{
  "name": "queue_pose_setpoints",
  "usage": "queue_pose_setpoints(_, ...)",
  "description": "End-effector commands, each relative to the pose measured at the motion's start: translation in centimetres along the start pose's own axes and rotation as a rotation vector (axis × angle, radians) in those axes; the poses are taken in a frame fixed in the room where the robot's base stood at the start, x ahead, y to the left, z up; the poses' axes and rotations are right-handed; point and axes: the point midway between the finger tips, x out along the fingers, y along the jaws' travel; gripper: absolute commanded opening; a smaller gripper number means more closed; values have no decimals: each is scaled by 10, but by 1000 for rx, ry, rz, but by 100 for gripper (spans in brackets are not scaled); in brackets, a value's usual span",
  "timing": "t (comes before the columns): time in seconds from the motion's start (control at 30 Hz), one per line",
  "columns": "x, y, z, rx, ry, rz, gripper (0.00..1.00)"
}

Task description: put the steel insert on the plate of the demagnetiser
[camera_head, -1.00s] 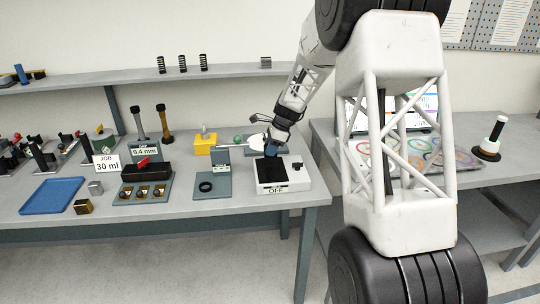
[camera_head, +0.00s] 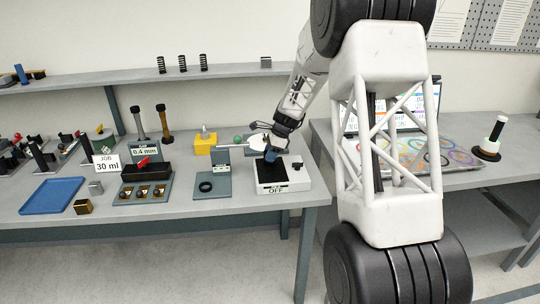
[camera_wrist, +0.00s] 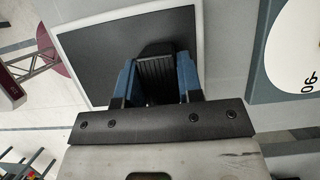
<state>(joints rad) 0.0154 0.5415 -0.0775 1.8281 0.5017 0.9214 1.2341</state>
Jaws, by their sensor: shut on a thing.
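The demagnetiser (camera_head: 297,178) is a white box with a black plate on top and an OFF label on its front. In the wrist view its dark plate (camera_wrist: 100,55) has a white rim. My gripper (camera_head: 271,154) is over the plate, its blue fingers pointing down. The fingers also show in the wrist view (camera_wrist: 155,80), shut on a dark ribbed piece (camera_wrist: 155,72), which I take to be the steel insert. In the head view the fingers hide the held piece. I cannot tell whether it touches the plate.
A grey stand with a black ring (camera_head: 206,187) is left of the demagnetiser. A yellow block (camera_head: 205,146) is behind it. A white round dial (camera_wrist: 297,45) lies to the right in the wrist view. A blue tray (camera_head: 52,196) is at the far left.

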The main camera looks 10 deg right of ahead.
Motion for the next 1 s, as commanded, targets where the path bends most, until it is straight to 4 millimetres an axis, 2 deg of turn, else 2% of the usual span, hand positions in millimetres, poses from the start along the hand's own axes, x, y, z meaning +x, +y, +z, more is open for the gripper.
queue_pose_setpoints(0.5,4,0,-2,0,0,-2,0)
queue_pose_setpoints(0.53,5,0,-2,0,0,-1,37)
queue_pose_setpoints(0.67,5,0,-2,0,0,-1,57)
queue_pose_setpoints(0.7,5,0,-2,0,0,-1,59)
queue_pose_setpoints(1.0,4,0,-2,0,0,-1,59)
